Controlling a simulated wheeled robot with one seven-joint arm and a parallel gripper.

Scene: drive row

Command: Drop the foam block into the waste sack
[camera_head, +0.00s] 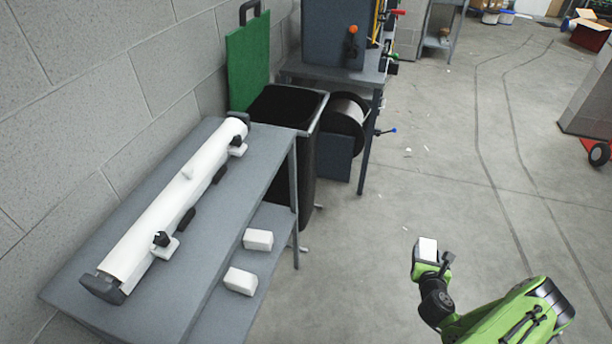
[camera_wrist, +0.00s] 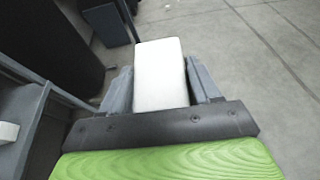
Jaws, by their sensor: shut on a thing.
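A white foam block (camera_head: 428,248) is held in my gripper (camera_head: 432,258) at the lower right of the head view, over open floor. In the wrist view the block (camera_wrist: 160,75) sits between the two grey fingers of my gripper (camera_wrist: 160,88), which is shut on it. The black waste sack (camera_head: 287,105) hangs open in a metal frame beside the grey bench, left of and beyond my gripper. A dark shape at the left of the wrist view (camera_wrist: 50,45) appears to be the sack. The inside of the sack is dark and its bottom cannot be seen.
A grey bench (camera_head: 215,165) holds a white roll (camera_head: 180,195); two more white blocks (camera_head: 258,240) (camera_head: 240,281) lie on its lower shelf. A green board (camera_head: 248,65) leans at the wall. A dark spool (camera_head: 345,118) stands right of the sack.

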